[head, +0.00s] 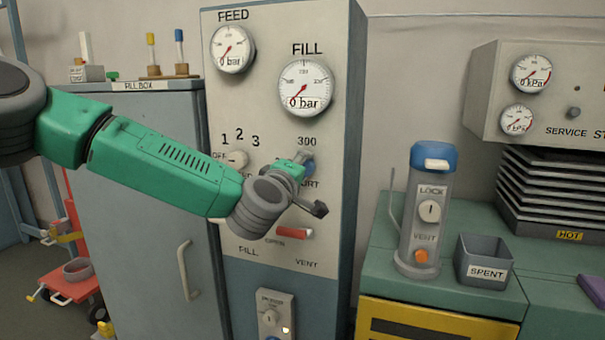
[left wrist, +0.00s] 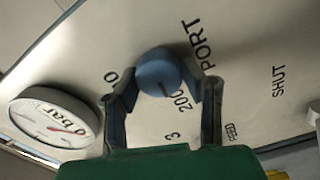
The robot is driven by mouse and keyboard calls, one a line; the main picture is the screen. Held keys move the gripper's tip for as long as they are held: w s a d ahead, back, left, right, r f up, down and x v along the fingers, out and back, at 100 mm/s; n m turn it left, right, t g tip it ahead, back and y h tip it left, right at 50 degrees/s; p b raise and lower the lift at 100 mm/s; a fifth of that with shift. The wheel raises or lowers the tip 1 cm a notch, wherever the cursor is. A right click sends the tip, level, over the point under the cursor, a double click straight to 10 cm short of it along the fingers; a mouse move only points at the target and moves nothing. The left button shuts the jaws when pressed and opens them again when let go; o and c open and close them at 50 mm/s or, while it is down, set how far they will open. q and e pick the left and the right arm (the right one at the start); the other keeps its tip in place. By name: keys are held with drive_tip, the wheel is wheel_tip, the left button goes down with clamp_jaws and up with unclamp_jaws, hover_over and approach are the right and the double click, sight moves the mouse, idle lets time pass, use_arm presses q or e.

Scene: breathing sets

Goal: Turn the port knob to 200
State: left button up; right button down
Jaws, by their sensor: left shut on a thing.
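The port knob (left wrist: 158,72) is a round blue knob on the pale fill panel. In the left wrist view the two fingers of my left gripper (left wrist: 163,92) are around it, one on each side, closed on it. A dark mark on its face points down in that view, toward the "200" label (left wrist: 182,103), which a finger partly covers. In the head view my left gripper (head: 304,186) hides most of the knob; a bit of blue shows (head: 308,167) under the "300" label (head: 307,141). My right gripper is in neither view.
The FILL gauge (head: 305,88) and FEED gauge (head: 232,48) both read 0 bar. A red handle (head: 295,233) sits below the knob. A blue-capped cylinder (head: 421,215) and a SPENT bin (head: 483,261) stand on the green bench to the right.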

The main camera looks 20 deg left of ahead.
use_arm(q)
drive_tip(key=shift+s+f+n, duration=0.1)
drive_tip(key=shift+f+n, duration=0.45)
drive_tip(key=shift+n, duration=0.05)
drive_tip(key=o, duration=1.1)
drive_tip(key=shift+o, duration=0.2)
drive_tip(key=shift+r, duration=0.2)
drive_tip(key=shift+r, duration=0.1)
drive_tip(key=s, duration=1.1)
drive_tip(key=shift+s+a, duration=0.25)
drive_tip(key=shift+s, duration=0.05)
